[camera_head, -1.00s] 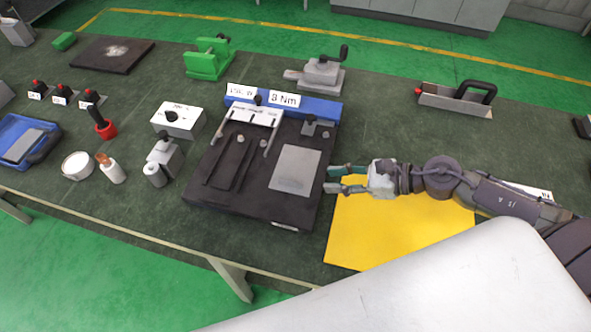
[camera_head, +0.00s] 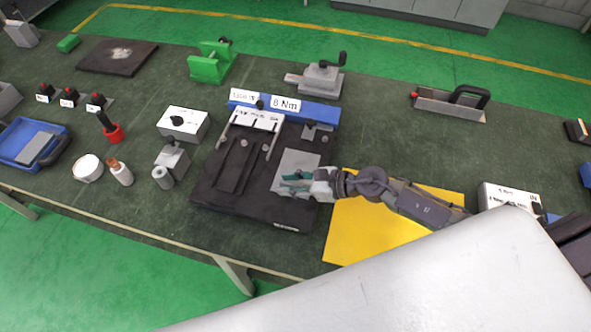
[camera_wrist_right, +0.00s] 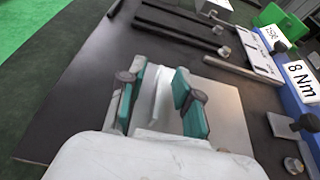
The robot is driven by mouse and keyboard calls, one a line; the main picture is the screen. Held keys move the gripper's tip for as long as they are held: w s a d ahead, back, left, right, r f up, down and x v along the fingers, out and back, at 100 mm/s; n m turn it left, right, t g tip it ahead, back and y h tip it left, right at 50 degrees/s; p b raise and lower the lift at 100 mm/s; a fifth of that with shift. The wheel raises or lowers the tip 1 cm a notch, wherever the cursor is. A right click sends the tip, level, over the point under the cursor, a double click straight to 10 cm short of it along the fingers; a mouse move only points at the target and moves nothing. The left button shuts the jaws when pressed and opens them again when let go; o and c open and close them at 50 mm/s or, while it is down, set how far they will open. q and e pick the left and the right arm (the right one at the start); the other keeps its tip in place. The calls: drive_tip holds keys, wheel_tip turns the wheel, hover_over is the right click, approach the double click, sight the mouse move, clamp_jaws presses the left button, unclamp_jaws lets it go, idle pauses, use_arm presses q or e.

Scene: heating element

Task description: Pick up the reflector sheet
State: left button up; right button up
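The reflector sheet appears to be the flat grey plate (camera_head: 300,160) lying on the right part of the black fixture board (camera_head: 225,195). In the right wrist view the grey plate (camera_wrist_right: 228,112) lies under and beyond my fingers. My right gripper (camera_head: 284,183) is over the plate's near end and hides part of it. In the wrist view its two teal-padded fingers (camera_wrist_right: 160,92) stand apart, with a pale strip showing between them. I cannot tell whether the fingers touch the plate. My left gripper is out of view.
A blue bar with an "8 Nm" label (camera_head: 286,104) runs along the fixture's back. A yellow sheet (camera_head: 370,235) lies right of the fixture under my right arm. A white labelled box (camera_head: 510,196) stands farther right. A grey clamp (camera_head: 320,80) stands behind. The green table between is clear.

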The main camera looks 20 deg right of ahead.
clamp_jaws()
drive_tip(key=shift+d+r, duration=0.1)
drive_tip(key=shift+r, duration=0.05)
